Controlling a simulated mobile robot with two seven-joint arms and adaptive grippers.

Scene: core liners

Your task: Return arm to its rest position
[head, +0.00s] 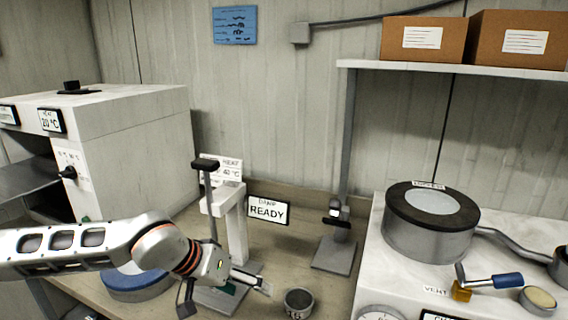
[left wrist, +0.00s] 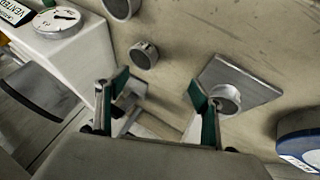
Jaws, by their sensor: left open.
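My left arm comes in from the left in the head view, stretched over the bench. Its left gripper (head: 228,294) is in front of the white press stand (head: 238,232). In the left wrist view the left gripper (left wrist: 158,88) has its two green-padded fingers wide apart, with nothing held between them. A small dark-topped cup (head: 298,303) stands on the bench just right of the gripper, apart from it. A similar small round cup (left wrist: 143,55) shows beyond the fingers in the left wrist view. My right gripper is not in view.
A white oven-like box (head: 130,140) with an open door stands left. A blue-rimmed disc (head: 138,285) lies partly under my arm. A small stand (head: 335,255) is behind the cup. A white unit with a dark-rimmed round vessel (head: 428,222) stands right, beneath a shelf (head: 450,68).

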